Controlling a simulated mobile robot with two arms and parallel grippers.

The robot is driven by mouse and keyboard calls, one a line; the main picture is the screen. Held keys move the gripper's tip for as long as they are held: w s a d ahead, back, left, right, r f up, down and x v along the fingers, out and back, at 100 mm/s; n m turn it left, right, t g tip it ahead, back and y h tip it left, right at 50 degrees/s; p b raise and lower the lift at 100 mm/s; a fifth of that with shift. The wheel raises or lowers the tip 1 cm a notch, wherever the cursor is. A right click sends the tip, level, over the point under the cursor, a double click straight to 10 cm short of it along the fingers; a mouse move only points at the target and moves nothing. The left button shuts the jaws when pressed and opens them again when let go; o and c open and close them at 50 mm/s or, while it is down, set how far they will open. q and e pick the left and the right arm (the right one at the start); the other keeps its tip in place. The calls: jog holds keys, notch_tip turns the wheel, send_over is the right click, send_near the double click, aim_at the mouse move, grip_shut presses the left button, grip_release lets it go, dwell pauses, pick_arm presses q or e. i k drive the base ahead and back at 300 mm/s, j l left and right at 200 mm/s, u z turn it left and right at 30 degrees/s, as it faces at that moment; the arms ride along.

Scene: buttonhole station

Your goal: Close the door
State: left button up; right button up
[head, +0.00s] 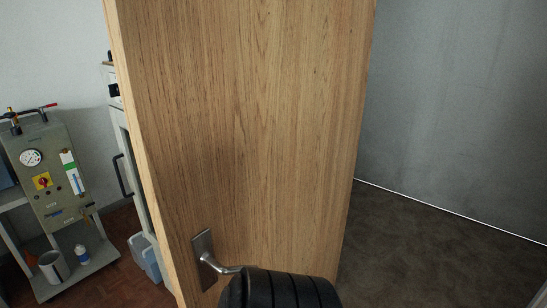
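A wooden door (250,120) stands ajar and fills the middle of the head view. Its free edge is on the left, with a metal lever handle (203,262) on a plate near the bottom. A black ribbed part, which looks like part of one of my arms, is at the bottom centre in front of the door. It covers the outer end of the lever. I cannot tell whether it touches the handle. Neither gripper's fingers show.
On the left, a grey machine with a gauge (31,158) stands on a cart (75,275) holding a metal pot (53,266) and a small bottle (82,254). A light cabinet (126,150) is behind the door's edge. Dark open floor (430,255) and a grey wall (455,100) lie to the right.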

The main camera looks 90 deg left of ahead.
aim_at(244, 117)
jog(key=k+j+u, duration=0.45)
jog(key=k, duration=0.2)
jog(key=k+j+u, duration=0.4)
jog(key=k+j, duration=0.2)
jog(key=j+u, duration=0.1)
jog(key=j, duration=0.5)
jog(key=i+j+u, duration=0.1)
jog(key=j, duration=0.5)
